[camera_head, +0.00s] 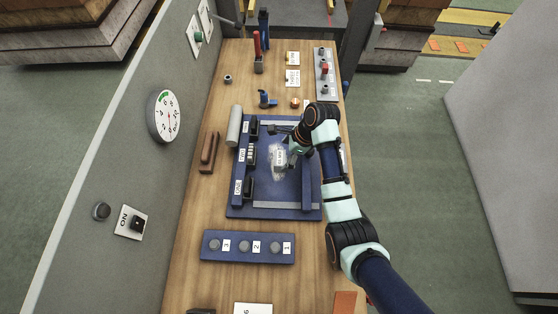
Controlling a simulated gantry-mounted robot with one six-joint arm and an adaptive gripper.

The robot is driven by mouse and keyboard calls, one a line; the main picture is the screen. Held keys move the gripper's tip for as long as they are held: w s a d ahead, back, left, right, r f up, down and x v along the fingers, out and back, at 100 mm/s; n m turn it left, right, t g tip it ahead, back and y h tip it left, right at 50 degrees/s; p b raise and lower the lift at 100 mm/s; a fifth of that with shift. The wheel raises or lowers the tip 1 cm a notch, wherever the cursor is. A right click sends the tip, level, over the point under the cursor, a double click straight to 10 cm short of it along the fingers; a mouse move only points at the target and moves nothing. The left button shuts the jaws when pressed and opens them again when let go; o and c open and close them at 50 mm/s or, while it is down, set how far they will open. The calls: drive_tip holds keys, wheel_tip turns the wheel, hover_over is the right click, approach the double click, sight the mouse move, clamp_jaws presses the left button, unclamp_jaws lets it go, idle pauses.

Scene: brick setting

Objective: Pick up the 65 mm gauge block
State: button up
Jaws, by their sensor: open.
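A small pale block with a white label (279,158) lies on the blue plate (275,211) in the middle of the bench; it may be the 65 mm gauge block, but its marking is too small to read. My gripper (283,146) is open and low over the plate, right beside the block and close to its upper right. Whether a finger touches the block cannot be told. My wrist and arm come in from the right and hide part of the plate's right side.
Black pieces with white labels (248,187) line the plate's left side. A grey cylinder (234,126) and brown blocks (209,151) lie left of it. A blue numbered button strip (248,246) is in front. Small tools (266,99) stand behind. A grey panel (120,160) borders the bench's left.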

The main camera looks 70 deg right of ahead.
sight(281, 158)
drive_tip(key=b+x, duration=0.1)
drive_tip(key=x, duration=0.3)
drive_tip(key=shift+w+a+f, duration=0.1)
drive_tip(key=shift+w, duration=0.15)
drive_tip(key=c, duration=1.4)
drive_tip(key=shift+o, duration=0.2)
wheel_tip(281, 158, up, 20)
drive_tip(key=p, duration=0.7)
